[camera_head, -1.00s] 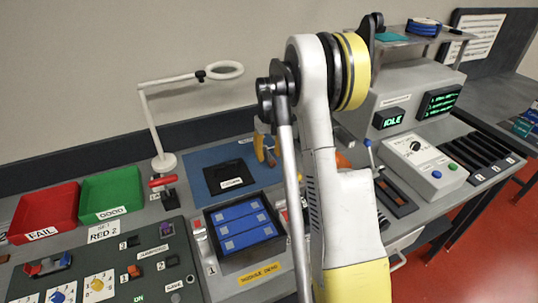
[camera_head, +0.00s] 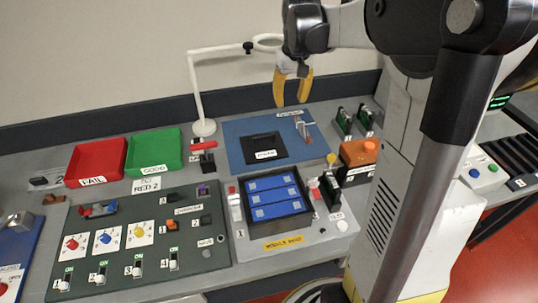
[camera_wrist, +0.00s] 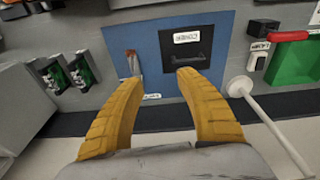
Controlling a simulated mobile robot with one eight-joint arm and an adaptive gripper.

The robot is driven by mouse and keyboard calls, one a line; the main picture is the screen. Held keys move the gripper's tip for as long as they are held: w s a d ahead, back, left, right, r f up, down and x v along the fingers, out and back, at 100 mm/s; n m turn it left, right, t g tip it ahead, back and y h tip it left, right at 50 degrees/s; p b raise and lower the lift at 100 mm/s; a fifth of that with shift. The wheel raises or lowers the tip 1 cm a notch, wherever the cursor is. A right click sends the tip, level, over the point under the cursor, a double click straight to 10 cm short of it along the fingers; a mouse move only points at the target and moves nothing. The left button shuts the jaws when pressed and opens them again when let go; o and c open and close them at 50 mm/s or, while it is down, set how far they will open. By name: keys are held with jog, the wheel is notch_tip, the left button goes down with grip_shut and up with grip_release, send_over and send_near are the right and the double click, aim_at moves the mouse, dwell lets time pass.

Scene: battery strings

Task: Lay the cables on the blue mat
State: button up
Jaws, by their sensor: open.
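The blue mat (camera_head: 238,128) lies flat at the back of the bench and also shows in the wrist view (camera_wrist: 200,27). A black labelled tray or pad (camera_head: 264,148) lies on it. A small thin object (camera_head: 303,127), grey with a reddish part, lies near the mat's right edge; it shows in the wrist view (camera_wrist: 132,62) left of the pad. I cannot tell whether it is a cable, and no other cable is clear. My gripper (camera_head: 292,98), with yellow fingers, is open and empty above the mat's back side; the fingers also show in the wrist view (camera_wrist: 160,78).
Two black-and-green holders (camera_head: 355,122) stand right of the mat, near an orange box (camera_head: 358,152). A white lamp stand (camera_head: 196,95) rises left of the mat. Red (camera_head: 97,160) and green (camera_head: 154,153) bins sit further left. A blue-celled module (camera_head: 272,196) lies in front.

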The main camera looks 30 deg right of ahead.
jog(key=s+a+n+t, duration=0.2)
jog(key=s+a+t, duration=0.3)
jog(key=s+a, duration=1.4)
jog(key=shift+s+a+r+t+y, duration=0.25)
jog(key=shift+t+y, duration=0.05)
jog(key=shift+f+b, duration=0.6)
